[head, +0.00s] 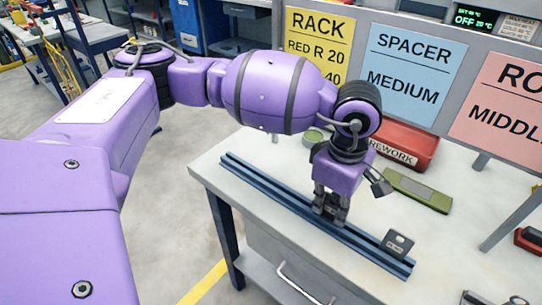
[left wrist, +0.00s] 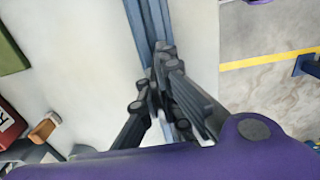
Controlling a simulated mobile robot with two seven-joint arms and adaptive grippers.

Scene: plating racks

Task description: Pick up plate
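A small dark grey plate (head: 397,243) with a light mark stands tilted at the near right end of a long blue rail (head: 250,175) on the bench. My left gripper (head: 331,212) points down over the middle of this rail, left of the plate and apart from it. In the left wrist view, the gripper's dark fingers (left wrist: 163,78) come close together over the blue rail (left wrist: 146,22). Whether they are closed or hold something thin is unclear. Dark tips at the bottom right edge of the head view may be my right gripper; too little shows to tell.
A red REWORK bin (head: 408,147), a green flat case (head: 414,190) and a small round green tin (head: 313,137) stand behind the rail. Signs (head: 408,65) line the back.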

